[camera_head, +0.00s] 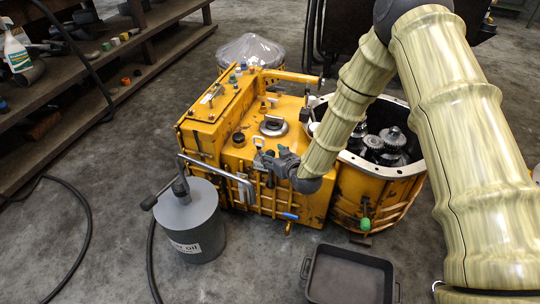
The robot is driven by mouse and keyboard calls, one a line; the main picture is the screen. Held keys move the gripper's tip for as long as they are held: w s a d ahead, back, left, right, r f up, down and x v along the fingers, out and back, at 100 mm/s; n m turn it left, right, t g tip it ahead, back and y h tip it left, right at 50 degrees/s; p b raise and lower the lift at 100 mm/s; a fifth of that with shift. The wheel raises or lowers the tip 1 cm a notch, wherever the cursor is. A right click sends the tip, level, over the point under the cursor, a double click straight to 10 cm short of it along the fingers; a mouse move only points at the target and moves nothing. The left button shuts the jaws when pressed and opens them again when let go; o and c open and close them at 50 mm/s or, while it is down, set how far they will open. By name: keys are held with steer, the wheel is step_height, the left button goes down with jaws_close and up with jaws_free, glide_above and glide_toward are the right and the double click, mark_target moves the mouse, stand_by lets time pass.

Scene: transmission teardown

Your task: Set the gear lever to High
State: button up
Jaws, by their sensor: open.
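The yellow transmission housing (205,140) stands on the floor in mid-picture. Several levers and handles show on it: a green-tipped lever (365,223) low on the front of the round end, a blue-tipped handle (290,216) on the front lower edge, and a dark upright lever (319,88) on top near the round opening. No High mark is readable, so I cannot tell which one is the gear lever. My gripper (264,161) is at the housing's front upper edge, pointing left, open with nothing seen between its fingers. My forearm hides part of the top and front.
A grey oil can (190,225) with a bent spout stands at the front left. A black tray (348,278) lies on the floor in front. Gears (385,145) show in the round opening. A wooden shelf (120,95) is at left; hoses cross the floor.

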steer(key=shift+x, duration=1.45)
